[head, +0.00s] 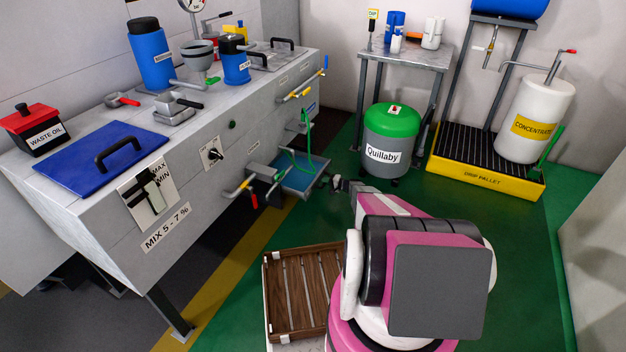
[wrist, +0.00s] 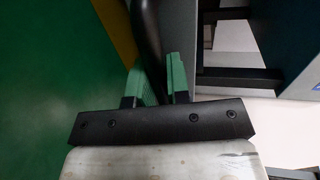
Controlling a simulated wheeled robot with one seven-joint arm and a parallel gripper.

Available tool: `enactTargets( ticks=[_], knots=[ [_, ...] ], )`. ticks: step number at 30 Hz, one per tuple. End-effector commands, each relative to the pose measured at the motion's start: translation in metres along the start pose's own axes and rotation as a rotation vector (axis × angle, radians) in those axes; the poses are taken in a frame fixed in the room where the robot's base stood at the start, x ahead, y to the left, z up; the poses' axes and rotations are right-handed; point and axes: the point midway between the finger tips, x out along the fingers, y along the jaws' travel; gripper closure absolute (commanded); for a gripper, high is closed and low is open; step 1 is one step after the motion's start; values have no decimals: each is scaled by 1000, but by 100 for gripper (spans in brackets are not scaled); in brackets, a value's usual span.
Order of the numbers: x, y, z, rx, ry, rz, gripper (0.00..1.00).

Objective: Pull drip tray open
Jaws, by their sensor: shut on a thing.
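The drip tray (head: 300,178) is a blue-floored tray with a pale rim, low at the right end of the grey machine bench. It sticks out from under the bench's front in the head view. My gripper (head: 337,183) is at the tray's right, outer side. In the wrist view, the green-padded fingers of my gripper (wrist: 157,85) are shut on a black curved bar, the drip tray handle (wrist: 149,40). The far end of the handle runs out of the wrist view. In the head view the grip is too small to make out in detail.
Valve handles and a green hose (head: 297,160) hang from the bench front just above the tray. A Quillaby drum (head: 388,152) stands behind my gripper, and a yellow drip pallet (head: 480,178) is farther right. A wooden slatted crate (head: 272,295) is in front. Green floor is clear between.

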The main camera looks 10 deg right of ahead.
Motion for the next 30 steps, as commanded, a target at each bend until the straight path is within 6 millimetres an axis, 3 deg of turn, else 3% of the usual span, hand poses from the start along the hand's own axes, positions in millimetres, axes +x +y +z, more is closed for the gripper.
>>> enactTargets(
  ticks=[1, 6, 12, 18, 29, 30],
  knots=[
    [-17, 3, 1, 1, 1, 0, 100],
    [-59, 12, 1, 0, 0, 0, 100],
    [-89, 19, 1, 0, -1, 1, 100],
    [-101, 22, 1, -1, -2, 1, 100],
    [-102, 22, 1, -1, -2, 1, 100],
    [-102, 22, 1, -1, -2, 1, 70]
  ],
)
